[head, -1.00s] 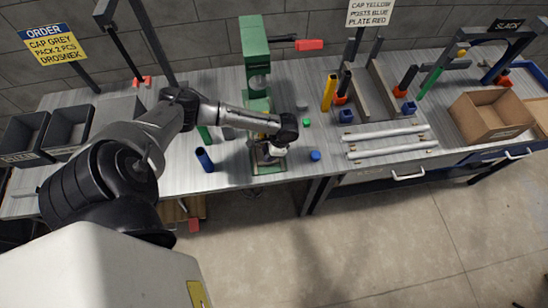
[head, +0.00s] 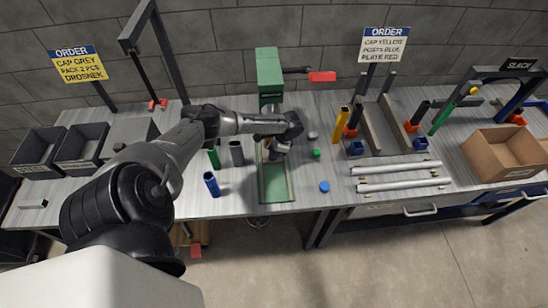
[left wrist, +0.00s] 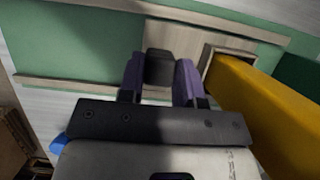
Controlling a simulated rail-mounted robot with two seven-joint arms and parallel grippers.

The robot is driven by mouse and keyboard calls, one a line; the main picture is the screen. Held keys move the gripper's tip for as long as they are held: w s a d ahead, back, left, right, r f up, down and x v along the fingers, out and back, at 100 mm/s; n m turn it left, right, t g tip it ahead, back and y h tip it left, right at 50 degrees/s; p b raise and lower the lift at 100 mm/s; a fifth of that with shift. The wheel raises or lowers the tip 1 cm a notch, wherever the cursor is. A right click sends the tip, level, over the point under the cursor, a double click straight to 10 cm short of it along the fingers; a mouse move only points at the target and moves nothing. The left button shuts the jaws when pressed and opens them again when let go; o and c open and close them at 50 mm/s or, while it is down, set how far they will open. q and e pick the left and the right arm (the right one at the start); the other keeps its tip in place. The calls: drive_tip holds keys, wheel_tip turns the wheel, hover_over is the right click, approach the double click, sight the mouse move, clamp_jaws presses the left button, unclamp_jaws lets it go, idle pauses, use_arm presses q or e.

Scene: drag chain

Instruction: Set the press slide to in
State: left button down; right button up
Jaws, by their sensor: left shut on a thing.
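The green press (head: 269,72) stands at the back of the bench, with a red-ended lever (head: 321,76) pointing right. Its green bed (head: 274,184) runs toward the front edge, and the front part is bare. My left gripper (head: 275,152) is over the bed's rear part, close in front of the press. In the left wrist view, its purple fingers (left wrist: 160,78) are shut on a dark block, the slide's handle (left wrist: 160,68). A yellow part (left wrist: 262,105) stands in a square holder beside it. In the head view my arm and gripper mostly hide the slide. My right gripper is out of view.
Blue (head: 211,184), green (head: 214,158) and grey (head: 237,153) posts stand left of the bed. Green (head: 316,153), blue (head: 324,187) and grey (head: 312,135) caps lie to its right. Silver rails (head: 400,176) lie farther right.

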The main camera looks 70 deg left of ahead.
use_arm(q)
drive_tip(key=shift+a+f, duration=0.15)
idle(0.3)
drive_tip(key=c, duration=0.8)
unclamp_jaws()
drive_tip(key=shift+a, duration=0.1)
drive_tip(key=v, duration=1.4)
drive_tip(key=shift+p, duration=0.45)
